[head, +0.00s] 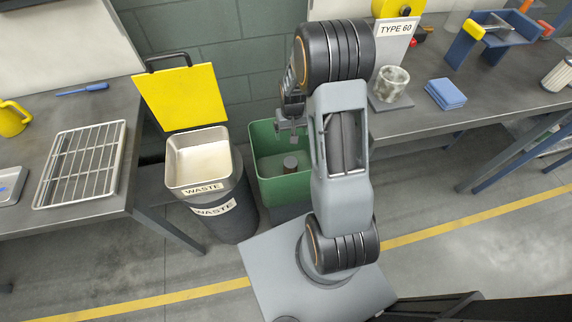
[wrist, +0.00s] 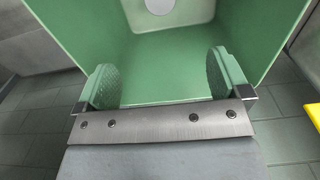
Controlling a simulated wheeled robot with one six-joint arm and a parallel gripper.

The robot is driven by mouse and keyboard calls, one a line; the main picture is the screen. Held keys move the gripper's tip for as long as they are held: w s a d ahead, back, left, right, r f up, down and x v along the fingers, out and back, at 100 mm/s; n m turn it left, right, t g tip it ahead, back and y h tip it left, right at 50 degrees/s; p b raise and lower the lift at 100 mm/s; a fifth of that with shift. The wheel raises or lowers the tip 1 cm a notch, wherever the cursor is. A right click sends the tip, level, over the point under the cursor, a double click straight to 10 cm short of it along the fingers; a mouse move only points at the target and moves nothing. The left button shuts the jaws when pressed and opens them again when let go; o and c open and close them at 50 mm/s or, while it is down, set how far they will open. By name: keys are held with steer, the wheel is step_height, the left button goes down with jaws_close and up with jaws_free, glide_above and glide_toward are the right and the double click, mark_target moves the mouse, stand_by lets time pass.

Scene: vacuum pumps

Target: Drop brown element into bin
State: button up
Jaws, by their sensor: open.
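A green bin (head: 264,140) stands open between the two benches; its inner walls fill much of the wrist view (wrist: 75,25). A short dark grey-brown cylinder (head: 290,165), which looks like the brown element, is inside the green bin. My gripper (head: 293,137) is above the bin's opening, over the cylinder and apart from it. In the wrist view my gripper (wrist: 165,82) has its two round-padded fingers wide apart with nothing between them. A pale round shape (wrist: 159,5) shows at the top edge there; I cannot tell what it is.
A waste bin (head: 198,158) with a raised yellow lid (head: 182,97) stands left of the green bin. The left bench holds a wire rack (head: 82,165) and a yellow mug (head: 12,118). The right bench holds a mottled cup (head: 392,82) and blue cloths (head: 446,93).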

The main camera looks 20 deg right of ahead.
step_height(320, 180, up, 14)
steer(key=p, duration=0.1)
steer(key=shift+f, duration=0.25)
stand_by(0.6)
